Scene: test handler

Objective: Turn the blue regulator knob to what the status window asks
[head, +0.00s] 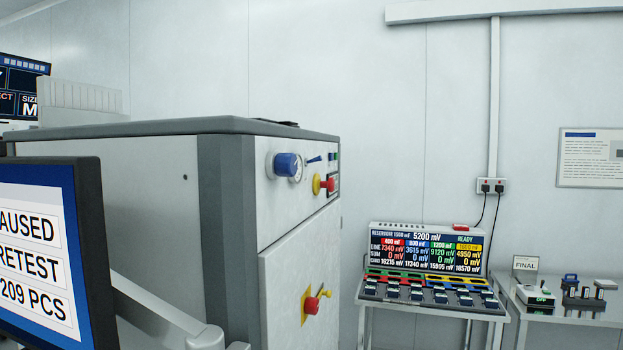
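The blue regulator knob (286,165) sticks out from the upper front panel of the grey and white handler cabinet (228,200). A small round gauge (297,170) sits just behind it, partly hidden by the knob. A screen (38,255) at the left edge is cut off by the picture; its readable text is "AUSED", "RETEST" and "209 PCS". I cannot read any knob setting on it. My gripper is not in view.
A red and yellow switch (322,184) sits close to the right of the knob. A red handle on a yellow plate (313,303) is lower on the cabinet. A bench with a multi-channel display (427,249) and a side table (560,315) stand at the right.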

